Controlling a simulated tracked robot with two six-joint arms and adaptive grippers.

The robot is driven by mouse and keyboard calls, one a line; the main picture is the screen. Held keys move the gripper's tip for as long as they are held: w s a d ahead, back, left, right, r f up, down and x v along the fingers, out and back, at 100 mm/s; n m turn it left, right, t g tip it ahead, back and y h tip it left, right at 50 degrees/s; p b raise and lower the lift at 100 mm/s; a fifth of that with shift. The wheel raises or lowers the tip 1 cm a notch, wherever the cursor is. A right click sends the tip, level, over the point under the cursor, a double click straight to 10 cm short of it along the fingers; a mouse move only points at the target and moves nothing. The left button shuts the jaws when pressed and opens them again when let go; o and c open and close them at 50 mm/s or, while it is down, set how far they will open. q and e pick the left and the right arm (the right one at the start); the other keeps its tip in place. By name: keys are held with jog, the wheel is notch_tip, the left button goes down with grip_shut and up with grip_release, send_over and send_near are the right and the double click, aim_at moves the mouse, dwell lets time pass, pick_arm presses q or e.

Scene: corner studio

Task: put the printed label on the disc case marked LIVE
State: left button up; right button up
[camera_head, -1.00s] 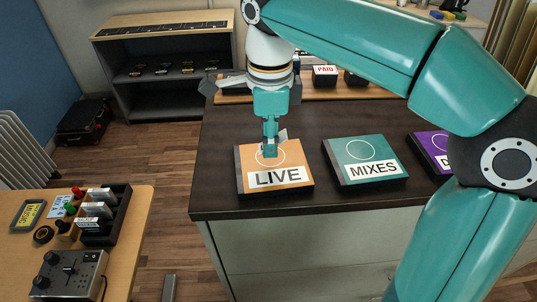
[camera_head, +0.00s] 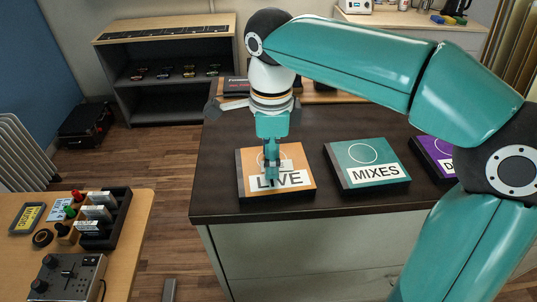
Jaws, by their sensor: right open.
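The orange disc case (camera_head: 248,182) marked LIVE lies on the dark counter, with a white ring on its face partly hidden. My right gripper (camera_head: 271,174) points down over the middle of this case, its fingers in front of the ring and the word LIVE. It is open. A small white printed label (camera_head: 287,165) shows just behind the fingers and looks flat on the case within the ring; its print is too small to read and part of it is hidden. My left gripper is out of view.
A teal case (camera_head: 350,172) marked MIXES and a purple case (camera_head: 428,150) lie to the right on the counter (camera_head: 330,210). At the lower left, a wooden table (camera_head: 140,215) holds a black rack (camera_head: 118,215) and a grey mixer (camera_head: 68,278).

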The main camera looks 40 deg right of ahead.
jog(key=shift+r, duration=0.1)
notch_tip(320, 180, up, 12)
jog(key=p, duration=0.2)
dwell(0.3)
dwell(0.5)
